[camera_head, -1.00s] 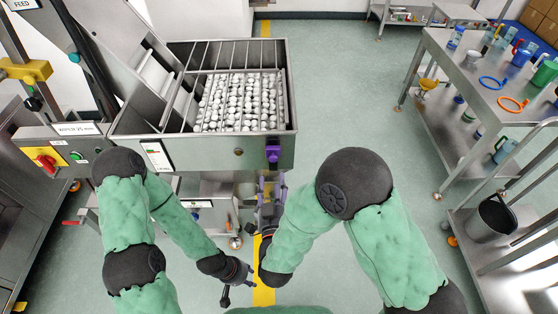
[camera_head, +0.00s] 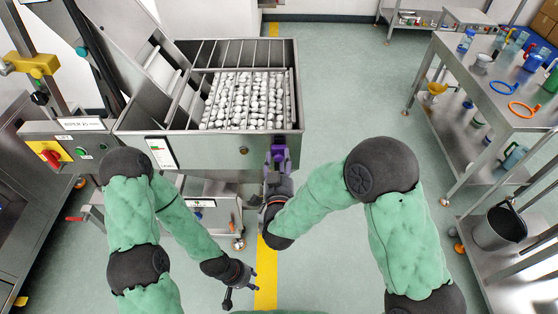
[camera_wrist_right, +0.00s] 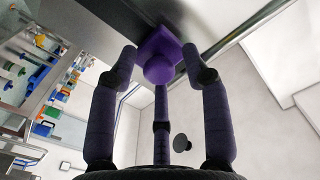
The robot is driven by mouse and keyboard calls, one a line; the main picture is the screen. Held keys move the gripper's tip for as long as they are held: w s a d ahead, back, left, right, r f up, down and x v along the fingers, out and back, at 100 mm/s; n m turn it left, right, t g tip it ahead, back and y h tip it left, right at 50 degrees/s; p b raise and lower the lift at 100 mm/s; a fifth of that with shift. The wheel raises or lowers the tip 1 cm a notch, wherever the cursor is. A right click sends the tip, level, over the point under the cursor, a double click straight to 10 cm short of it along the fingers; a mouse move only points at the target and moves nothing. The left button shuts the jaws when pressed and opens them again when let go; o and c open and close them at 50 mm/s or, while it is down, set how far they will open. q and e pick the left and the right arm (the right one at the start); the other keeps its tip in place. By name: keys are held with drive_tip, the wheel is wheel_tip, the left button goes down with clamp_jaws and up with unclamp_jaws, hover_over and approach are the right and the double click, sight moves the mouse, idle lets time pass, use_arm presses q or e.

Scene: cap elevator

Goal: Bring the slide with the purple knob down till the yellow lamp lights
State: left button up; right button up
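The purple knob (camera_head: 279,155) is at the right end of the steel hopper's front wall (camera_head: 215,160). In the right wrist view the knob (camera_wrist_right: 160,70) has a round end in front of a purple block. My right gripper (camera_head: 278,172) is just in front of it. In the wrist view my right fingers (camera_wrist_right: 158,58) are spread either side of the knob, with small gaps showing. My left gripper (camera_head: 238,285) is low, apart from everything, its fingers spread and empty. A small brownish round fitting (camera_head: 243,150) is on the hopper front; I cannot tell whether it is the lamp. No lit yellow lamp is visible.
The hopper holds many white caps (camera_head: 245,100). At left stands a control panel (camera_head: 70,145) with a red knob and green button. A steel bench (camera_head: 465,80) with cups and rings and a grey bucket (camera_head: 498,228) are at right. Floor between is clear.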

clamp_jaws()
drive_tip(key=shift+f+b, duration=0.5)
drive_tip(key=shift+b, duration=0.15)
drive_tip(key=shift+o, duration=1.7)
unclamp_jaws()
drive_tip(key=s, duration=1.2)
